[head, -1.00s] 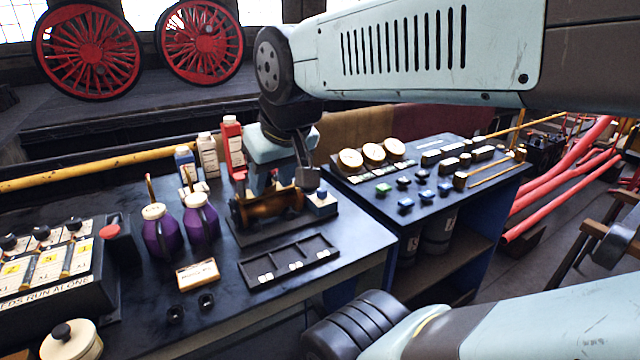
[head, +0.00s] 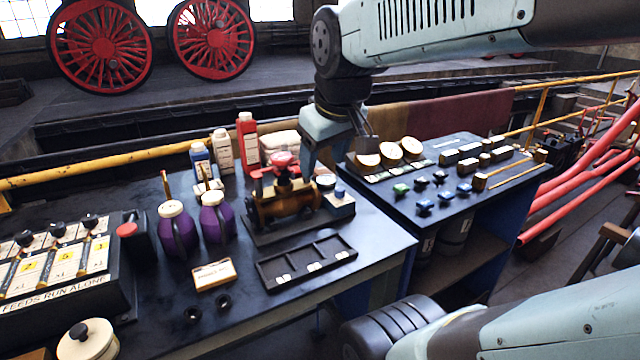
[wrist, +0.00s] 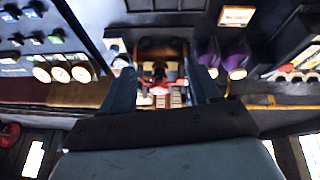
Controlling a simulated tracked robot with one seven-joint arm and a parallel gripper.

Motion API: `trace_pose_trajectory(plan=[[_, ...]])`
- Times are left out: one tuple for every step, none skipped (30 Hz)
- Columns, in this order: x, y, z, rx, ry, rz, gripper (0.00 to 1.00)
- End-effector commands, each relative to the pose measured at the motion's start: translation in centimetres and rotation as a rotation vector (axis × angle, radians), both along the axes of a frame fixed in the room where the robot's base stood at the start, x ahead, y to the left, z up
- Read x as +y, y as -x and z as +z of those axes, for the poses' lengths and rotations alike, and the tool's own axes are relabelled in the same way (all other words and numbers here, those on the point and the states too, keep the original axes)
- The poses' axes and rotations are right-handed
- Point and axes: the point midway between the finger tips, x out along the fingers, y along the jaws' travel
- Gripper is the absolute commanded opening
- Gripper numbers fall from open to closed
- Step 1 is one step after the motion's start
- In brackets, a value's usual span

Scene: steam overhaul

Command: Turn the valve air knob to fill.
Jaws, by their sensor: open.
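A brass valve assembly (head: 285,203) stands on a dark base on the bench, with a red knob (head: 283,160) on top. At its right end is a small box (head: 340,206) with a round gauge and a blue knob (head: 340,190). I cannot read any fill mark. My gripper (head: 338,155) is open and empty, above and behind the valve's right end in the head view. In the wrist view, my gripper (wrist: 162,68) has its fingers spread, with the red valve top (wrist: 159,87) showing between them, apart from both.
Purple jugs (head: 216,220) and several bottles (head: 222,152) stand left of the valve. A sectioned tray (head: 306,262) lies in front. A console (head: 455,180) with gauges and switches is to the right. A yellow rail (head: 90,165) runs behind the bench.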

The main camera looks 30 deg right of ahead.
Motion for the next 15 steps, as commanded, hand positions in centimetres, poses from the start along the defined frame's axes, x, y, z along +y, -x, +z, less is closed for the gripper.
trace_pose_trajectory(plan=[[-0.5,-1.3,0.1,0.029,0.033,0.042,0.61],[-0.8,-2.1,0.1,0.045,0.052,0.074,0.61],[-1.2,-3.1,0.1,0.067,0.079,0.118,0.61],[-1.5,-3.8,0.1,0.082,0.097,0.151,0.61],[-1.8,-4.5,0.1,0.099,0.114,0.185,0.61],[-2.3,-5.5,0.1,0.120,0.136,0.231,0.61],[-2.6,-6.2,0.0,0.137,0.150,0.265,0.61],[-3.0,-7.0,-0.1,0.153,0.163,0.300,0.61],[-3.6,-7.9,-0.3,0.175,0.181,0.346,0.61],[-4.0,-8.7,-0.4,0.190,0.192,0.383,0.61],[-4.4,-9.4,-0.6,0.206,0.203,0.419,0.61],[-5.0,-10.4,-0.8,0.225,0.216,0.467,0.61],[-5.5,-11.1,-1.0,0.240,0.224,0.503,0.61],[-6.0,-11.8,-1.3,0.255,0.231,0.540,0.61],[-6.7,-12.7,-1.6,0.275,0.239,0.590,0.61]])
